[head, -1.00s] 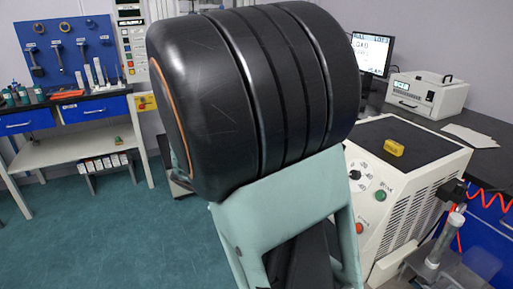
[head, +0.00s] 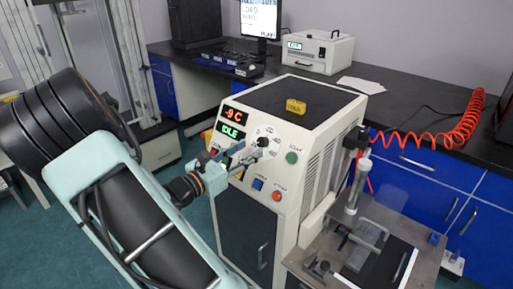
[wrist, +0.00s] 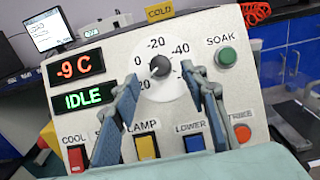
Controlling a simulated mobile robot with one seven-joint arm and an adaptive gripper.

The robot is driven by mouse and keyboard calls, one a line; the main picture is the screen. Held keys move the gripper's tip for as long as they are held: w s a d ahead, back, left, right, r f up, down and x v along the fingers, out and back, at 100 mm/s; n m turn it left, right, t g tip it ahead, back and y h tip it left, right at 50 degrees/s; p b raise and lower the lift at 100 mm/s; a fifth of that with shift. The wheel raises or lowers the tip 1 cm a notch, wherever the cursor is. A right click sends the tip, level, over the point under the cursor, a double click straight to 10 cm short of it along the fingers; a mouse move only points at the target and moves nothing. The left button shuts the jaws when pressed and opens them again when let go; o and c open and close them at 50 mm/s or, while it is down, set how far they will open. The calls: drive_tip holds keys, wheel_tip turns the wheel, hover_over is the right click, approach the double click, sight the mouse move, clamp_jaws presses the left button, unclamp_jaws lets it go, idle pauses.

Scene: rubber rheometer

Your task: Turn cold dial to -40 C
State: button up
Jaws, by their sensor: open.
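The cold dial (wrist: 160,67) is a dark round knob on a white scale marked 0, -20, -40 and 20, on the front panel of the cream machine. Its pointer is too small to read. The dial (head: 264,141) is partly covered by a finger in the head view. My gripper (wrist: 160,72) is open, its two blue fingers left and right of the knob in the wrist view; I cannot tell whether they touch it. In the head view my gripper (head: 238,155) is in front of the panel. The red display (wrist: 75,68) reads -9 C; the green display (wrist: 84,102) reads IDLE.
The panel also has a green SOAK button (wrist: 226,57), red, yellow and blue switches below, and a red-orange STRIKE button (wrist: 242,134). A fixture table (head: 300,259) stands to the right.

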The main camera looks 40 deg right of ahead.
sight(260, 143)
drive_tip(key=shift+w+d+b, duration=0.2)
drive_tip(key=shift+d+b, duration=0.15)
drive_tip(key=shift+d, duration=1.9)
drive_tip(key=shift+c, duration=0.3)
clamp_jaws()
